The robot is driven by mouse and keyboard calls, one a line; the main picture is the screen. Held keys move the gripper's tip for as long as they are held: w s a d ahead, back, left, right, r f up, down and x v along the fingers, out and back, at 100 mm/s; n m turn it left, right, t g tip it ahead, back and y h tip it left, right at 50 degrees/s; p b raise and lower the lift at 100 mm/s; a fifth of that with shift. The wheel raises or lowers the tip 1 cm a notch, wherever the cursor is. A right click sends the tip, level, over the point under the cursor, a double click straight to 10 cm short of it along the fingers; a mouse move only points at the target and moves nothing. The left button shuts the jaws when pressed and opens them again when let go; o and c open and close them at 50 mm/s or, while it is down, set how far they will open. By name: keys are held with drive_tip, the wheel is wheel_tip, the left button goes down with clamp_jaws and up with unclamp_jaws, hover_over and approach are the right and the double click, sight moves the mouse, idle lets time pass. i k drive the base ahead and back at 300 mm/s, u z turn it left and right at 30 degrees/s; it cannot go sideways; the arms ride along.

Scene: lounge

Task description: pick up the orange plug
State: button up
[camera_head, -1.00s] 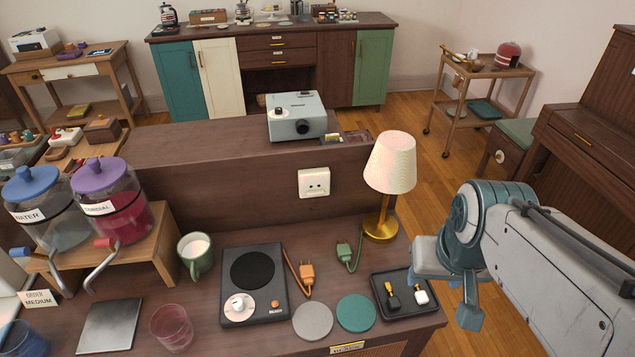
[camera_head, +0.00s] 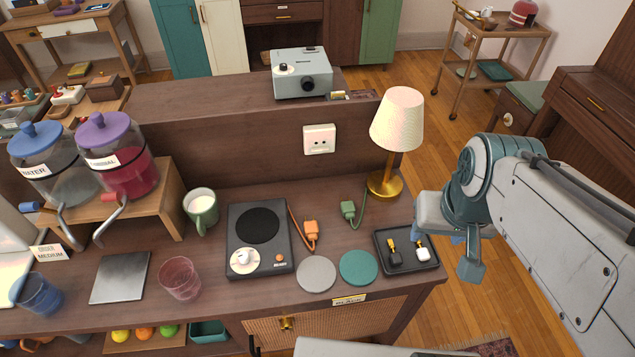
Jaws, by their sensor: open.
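The orange plug (camera_head: 311,231) lies on the dark wood counter just right of the black hot plate (camera_head: 260,240). Its orange cord runs up and left along the hot plate's side. A green plug (camera_head: 348,210) with a green cord lies to its right, nearer the lamp. A white wall socket (camera_head: 319,139) is on the upright panel behind them, with nothing in it. My gripper (camera_head: 459,252) is to the right, beyond the counter's right end, pointing down and apart from the plug. Its jaws are open and partly hidden by the gripper's own body.
A lamp (camera_head: 387,184) with a gold base and a black tray (camera_head: 406,262) with two small items stand between my gripper and the plug. Grey (camera_head: 316,274) and teal (camera_head: 358,267) discs lie in front of the plug.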

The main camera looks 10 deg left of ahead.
sight(311, 228)
drive_tip(key=k, duration=0.5)
drive_tip(key=u, duration=1.2)
drive_tip(key=i, duration=0.6)
drive_tip(key=z, duration=0.65)
